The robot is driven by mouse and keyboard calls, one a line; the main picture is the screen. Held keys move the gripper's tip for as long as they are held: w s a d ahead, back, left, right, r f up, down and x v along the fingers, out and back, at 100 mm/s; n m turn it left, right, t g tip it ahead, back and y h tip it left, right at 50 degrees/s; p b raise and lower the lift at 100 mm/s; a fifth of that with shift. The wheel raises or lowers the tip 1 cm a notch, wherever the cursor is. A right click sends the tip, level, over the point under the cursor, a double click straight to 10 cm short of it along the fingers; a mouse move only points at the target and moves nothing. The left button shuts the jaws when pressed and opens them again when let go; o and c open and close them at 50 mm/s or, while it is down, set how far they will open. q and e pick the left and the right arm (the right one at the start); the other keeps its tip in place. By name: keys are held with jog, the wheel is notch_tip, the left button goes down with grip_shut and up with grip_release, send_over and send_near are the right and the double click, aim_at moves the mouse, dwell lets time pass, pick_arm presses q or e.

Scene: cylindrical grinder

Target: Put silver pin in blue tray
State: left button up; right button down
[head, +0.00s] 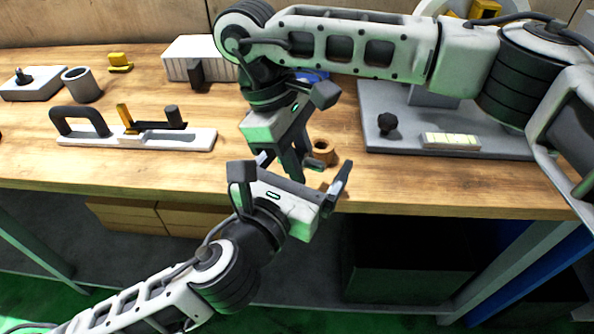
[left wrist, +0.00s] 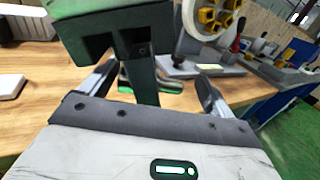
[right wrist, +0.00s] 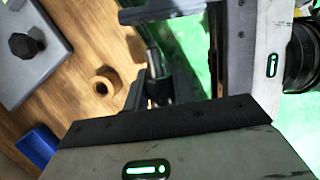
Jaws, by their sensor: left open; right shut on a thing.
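The silver pin (right wrist: 153,62) shows in the right wrist view as a short metallic rod between the dark fingers of my right gripper (right wrist: 155,85). In the head view, my right gripper (head: 302,172) points down near the table's front edge, and the pin cannot be made out there. My left gripper (head: 292,176) is open, its spread fingers on either side of the right gripper's fingers. The left wrist view shows the same left gripper (left wrist: 150,88) with nothing clearly gripped. The blue tray (head: 314,76) is mostly hidden behind my right arm; part shows in the right wrist view (right wrist: 38,146).
A brass-coloured ring (head: 323,151) stands on the table right beside the grippers. A grey machine base (head: 450,140) with a black knob (head: 387,123) is to the right. A white fixture with a black handle (head: 150,138), a grey cup (head: 82,84) and a white ribbed box (head: 190,58) stand left.

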pick_arm(q)
jog(key=shift+d, duration=0.1)
jog(key=c, duration=1.1)
jog(key=shift+o, duration=0.2)
pick_arm(e)
jog(key=c, duration=1.1)
grip_release()
